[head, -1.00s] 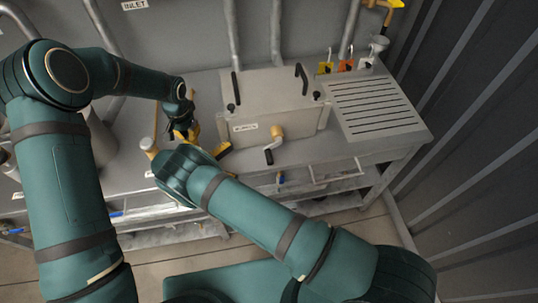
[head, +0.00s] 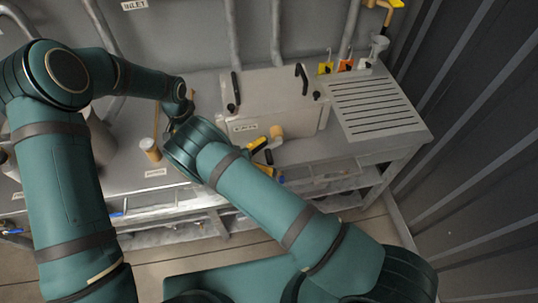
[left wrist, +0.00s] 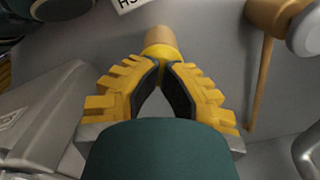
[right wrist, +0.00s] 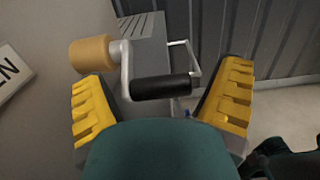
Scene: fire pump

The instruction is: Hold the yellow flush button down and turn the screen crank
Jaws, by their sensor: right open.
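The screen crank has a tan hub (head: 277,131) on the front of the grey box. In the right wrist view its black grip (right wrist: 165,87) and bent metal arm (right wrist: 125,70) show. My right gripper (right wrist: 162,92) is open, with its yellow fingers apart on either side of the black grip. It also shows at the crank in the head view (head: 267,156). In the left wrist view, my left gripper (left wrist: 164,66) has its fingertips together at the yellow flush button (left wrist: 159,51) on a tan cylinder; I cannot tell whether they touch. My arms hide this in the head view.
The grey box (head: 280,95) with black handles stands on the metal bench. A slotted drain plate (head: 375,106) is to its right. A tan-ended lever (head: 150,148) stands left of my right forearm. Pipes run up the back wall.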

